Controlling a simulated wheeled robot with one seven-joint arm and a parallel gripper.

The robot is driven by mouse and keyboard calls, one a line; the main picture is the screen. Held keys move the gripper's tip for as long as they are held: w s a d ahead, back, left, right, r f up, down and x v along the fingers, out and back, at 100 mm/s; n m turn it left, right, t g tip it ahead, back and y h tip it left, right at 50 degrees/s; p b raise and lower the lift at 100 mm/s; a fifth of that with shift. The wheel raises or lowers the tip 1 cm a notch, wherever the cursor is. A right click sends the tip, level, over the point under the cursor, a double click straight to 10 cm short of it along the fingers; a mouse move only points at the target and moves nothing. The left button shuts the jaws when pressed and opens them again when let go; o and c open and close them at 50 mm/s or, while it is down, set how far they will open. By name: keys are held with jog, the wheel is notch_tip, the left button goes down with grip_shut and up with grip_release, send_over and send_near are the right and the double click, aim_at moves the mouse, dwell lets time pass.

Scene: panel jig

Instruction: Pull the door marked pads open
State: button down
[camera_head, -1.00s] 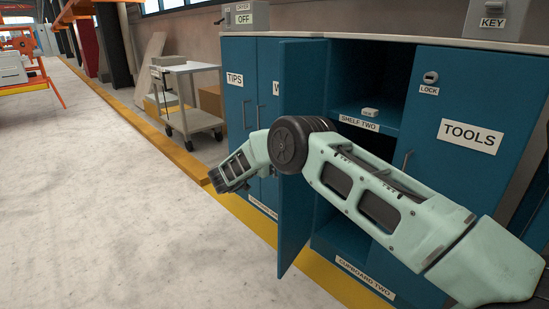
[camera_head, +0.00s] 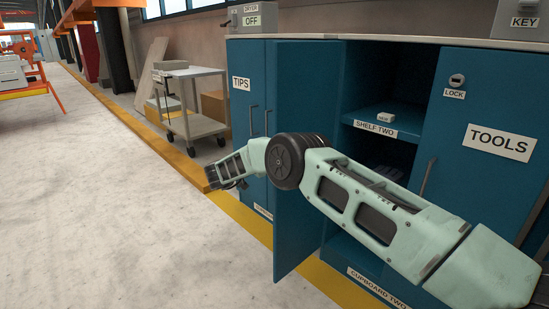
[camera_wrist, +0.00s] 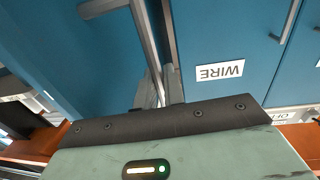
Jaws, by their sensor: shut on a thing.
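The open door (camera_head: 310,225) stands swung out from the middle of the blue cupboard in the head view. No pads label can be read on it there. My gripper (camera_wrist: 160,90) is shut on the door's long grey handle (camera_wrist: 142,28). In the head view my arm crosses in front of the cupboard and the door, and the gripper's hold on the handle is hidden.
A door marked WIRE (camera_wrist: 220,71) is close to my gripper. The TIPS door (camera_head: 241,105) is shut at the left, the TOOLS door (camera_head: 480,160) at the right. Shelf two (camera_head: 385,127) holds a small white thing. A trolley (camera_head: 190,110) stands beyond; the floor at left is clear.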

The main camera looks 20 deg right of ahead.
jog(key=c, duration=1.6)
grip_release()
jog(key=p+v, duration=0.1)
jog(key=v, duration=1.6)
jog(key=shift+a, duration=0.2)
jog(key=shift+s, duration=0.1)
